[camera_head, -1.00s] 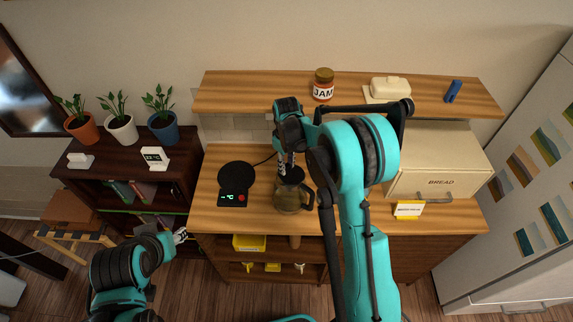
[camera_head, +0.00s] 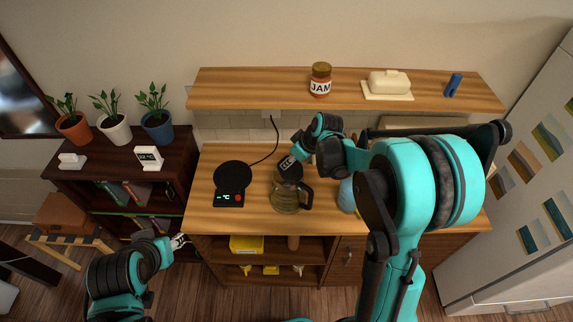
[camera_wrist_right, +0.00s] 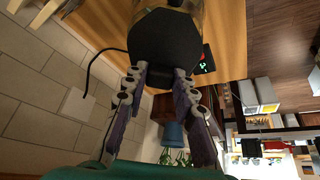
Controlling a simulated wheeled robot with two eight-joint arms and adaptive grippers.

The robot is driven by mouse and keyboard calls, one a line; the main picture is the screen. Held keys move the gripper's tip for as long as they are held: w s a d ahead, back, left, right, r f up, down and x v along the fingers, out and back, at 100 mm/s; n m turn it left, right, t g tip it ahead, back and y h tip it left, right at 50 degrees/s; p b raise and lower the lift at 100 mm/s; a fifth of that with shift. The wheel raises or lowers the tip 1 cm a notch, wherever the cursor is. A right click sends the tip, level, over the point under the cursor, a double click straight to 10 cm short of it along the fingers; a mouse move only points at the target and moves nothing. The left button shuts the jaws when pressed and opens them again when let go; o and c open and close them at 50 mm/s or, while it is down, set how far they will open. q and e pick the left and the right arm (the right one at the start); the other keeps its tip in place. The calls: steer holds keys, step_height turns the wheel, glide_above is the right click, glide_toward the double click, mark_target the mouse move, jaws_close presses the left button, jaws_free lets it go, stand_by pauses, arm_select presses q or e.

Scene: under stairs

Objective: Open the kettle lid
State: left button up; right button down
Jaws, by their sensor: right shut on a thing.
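The glass kettle (camera_head: 284,202) with a dark handle (camera_head: 307,195) stands upright on the wooden counter, right of the black round base with its lit display. My right gripper (camera_head: 288,168) is at the kettle's top, reaching in from the upper right. In the right wrist view, the kettle's black lid (camera_wrist_right: 166,42) lies between the fingertips, and the gripper (camera_wrist_right: 160,78) is shut on it. The glass body shows just behind the lid at the top edge. How far the lid is tilted is hard to tell. My left gripper (camera_head: 179,241) hangs low left, away from the kettle; its finger gap is too small to read.
The black base (camera_head: 232,176) has a cord running to the wall. A shelf (camera_head: 290,92) above holds a jam jar (camera_head: 320,80) and a butter dish (camera_head: 388,84). A blue object (camera_head: 346,195) is partly behind my right arm. Potted plants stand at left.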

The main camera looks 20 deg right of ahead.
steer(key=shift+s+d+t+y+b, duration=0.3)
steer(key=shift+s+t+b, duration=0.1)
steer(key=shift+t, duration=0.1)
steer(key=s+d+t+y+b, duration=0.1)
steer(key=t+b, duration=0.1)
steer(key=b, duration=0.2)
steer(key=s+d+t+y+b, duration=0.1)
steer(key=s+t+y+b, duration=0.1)
steer(key=t+b, duration=0.1)
steer(key=s+d+t+y+b, duration=0.1)
steer(key=s+t+y+b, duration=0.1)
steer(key=b, duration=0.4)
steer(key=shift+d+r, duration=0.15)
steer(key=shift+r, duration=0.1)
steer(key=shift+s+d+r+t+y+b, duration=0.15)
steer(key=shift+s+t+y+b, duration=0.25)
steer(key=shift+t+b, duration=0.5)
steer(key=c, duration=1.2)
jaws_free()
steer(key=shift+w, duration=0.1)
steer(key=shift+d, duration=0.1)
steer(key=v, duration=1.2)
